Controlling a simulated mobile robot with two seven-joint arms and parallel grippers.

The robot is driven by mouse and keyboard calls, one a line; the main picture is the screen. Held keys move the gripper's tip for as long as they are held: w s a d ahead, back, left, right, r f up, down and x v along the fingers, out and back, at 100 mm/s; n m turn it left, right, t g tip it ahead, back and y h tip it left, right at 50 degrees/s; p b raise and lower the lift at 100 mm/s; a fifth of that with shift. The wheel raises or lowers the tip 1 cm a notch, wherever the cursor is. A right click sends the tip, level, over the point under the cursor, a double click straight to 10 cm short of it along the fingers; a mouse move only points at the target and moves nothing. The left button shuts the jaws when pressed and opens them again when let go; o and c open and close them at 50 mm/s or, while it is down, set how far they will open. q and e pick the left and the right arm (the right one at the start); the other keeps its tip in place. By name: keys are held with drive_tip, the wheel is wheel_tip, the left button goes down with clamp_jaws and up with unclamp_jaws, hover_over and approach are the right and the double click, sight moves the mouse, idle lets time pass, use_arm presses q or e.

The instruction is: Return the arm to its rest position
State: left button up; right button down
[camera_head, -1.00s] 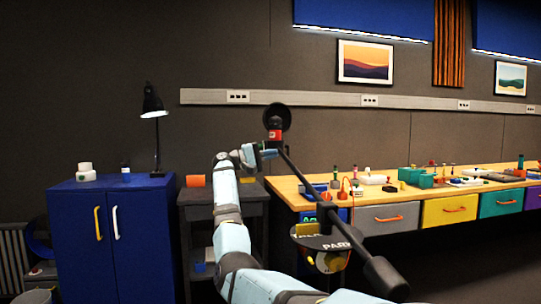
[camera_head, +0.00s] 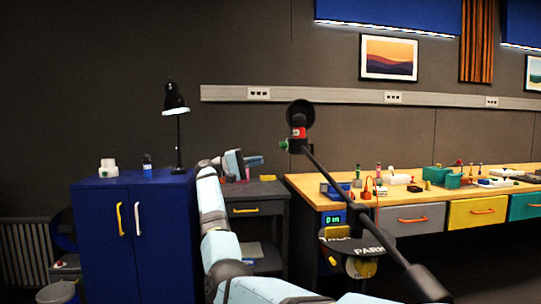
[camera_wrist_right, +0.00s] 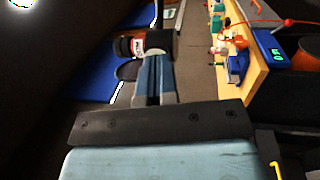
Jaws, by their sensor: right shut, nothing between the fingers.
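My right arm (camera_head: 214,222) is pale blue and reaches up from the bottom middle of the head view. My right gripper (camera_head: 260,160) is at its far end, above the grey side cabinet and left of a dark slanted pole. In the right wrist view the gripper's two blue-grey fingers (camera_wrist_right: 154,66) lie together, shut and empty. My left gripper does not show.
The dark pole (camera_head: 328,178) with a round head and a "PARK" plate (camera_head: 350,246) stands close on the right. A blue cabinet (camera_head: 160,240) with a lamp (camera_head: 178,130) is left; the grey cabinet (camera_head: 268,190) is behind. A wooden workbench (camera_head: 330,199) with several small items runs right.

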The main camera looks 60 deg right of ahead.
drive_tip(key=shift+w+a, duration=0.25)
drive_tip(key=shift+a, duration=0.05)
